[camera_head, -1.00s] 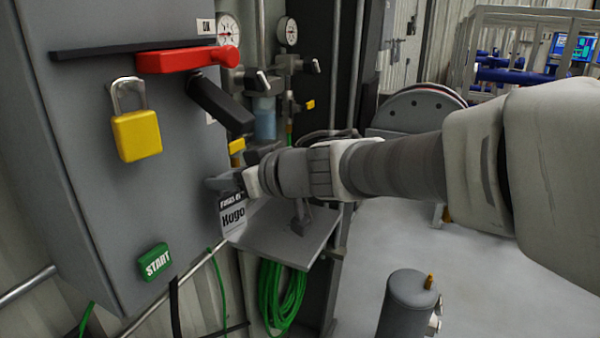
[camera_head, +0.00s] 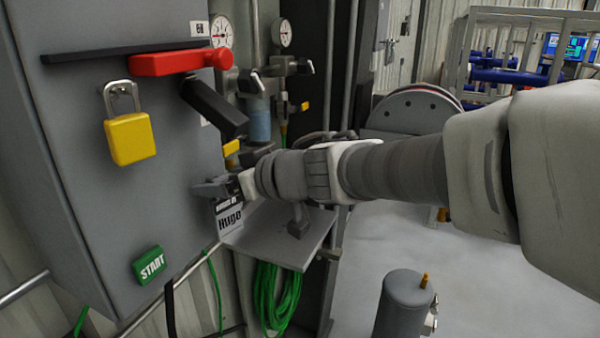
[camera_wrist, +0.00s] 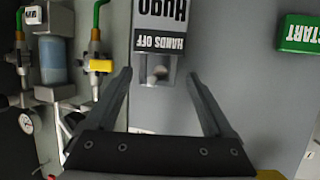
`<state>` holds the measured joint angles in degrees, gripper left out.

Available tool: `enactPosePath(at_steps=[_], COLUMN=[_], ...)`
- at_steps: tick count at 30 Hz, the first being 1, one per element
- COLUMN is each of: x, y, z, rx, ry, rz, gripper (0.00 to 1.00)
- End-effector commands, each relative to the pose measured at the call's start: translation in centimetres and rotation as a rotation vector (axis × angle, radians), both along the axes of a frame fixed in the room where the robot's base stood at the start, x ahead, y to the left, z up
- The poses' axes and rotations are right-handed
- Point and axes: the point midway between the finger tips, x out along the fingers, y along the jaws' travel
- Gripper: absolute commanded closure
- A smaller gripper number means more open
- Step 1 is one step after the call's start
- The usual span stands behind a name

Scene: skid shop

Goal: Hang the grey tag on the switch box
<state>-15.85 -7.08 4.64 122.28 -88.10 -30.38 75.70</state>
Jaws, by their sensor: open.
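The grey switch box (camera_head: 75,160) stands at the left, with a red handle, a yellow padlock and a green START button on its front. The grey tag (camera_head: 229,217), with a black band and the name Hugo, hangs at the box's right edge, just below my gripper (camera_head: 208,188). In the wrist view the tag (camera_wrist: 161,22) is upside down in front of the grey box face (camera_wrist: 235,75). A small round peg end (camera_wrist: 159,73) shows at its hole end, between the fingertips. My gripper (camera_wrist: 159,76) is open, its fingers on either side and apart from the tag.
A black lever (camera_head: 213,105) juts out above my gripper. Gauges and a blue-bowled filter (camera_head: 260,120) stand behind. A grey shelf (camera_head: 275,238) lies below my wrist, with a green hose coil (camera_head: 278,300) under it. A grey cylinder (camera_head: 405,305) stands on open floor.

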Motion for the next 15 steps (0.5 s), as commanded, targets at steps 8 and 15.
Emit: enactPosePath(at_steps=[8,15], x=[-2.8,-5.7], y=[-4.2,-8.3], z=[2.3,4.2], rx=[0.001,0.002], ry=[-0.003,-0.004], rz=[-0.01,-0.015], gripper=[0.13,0.13])
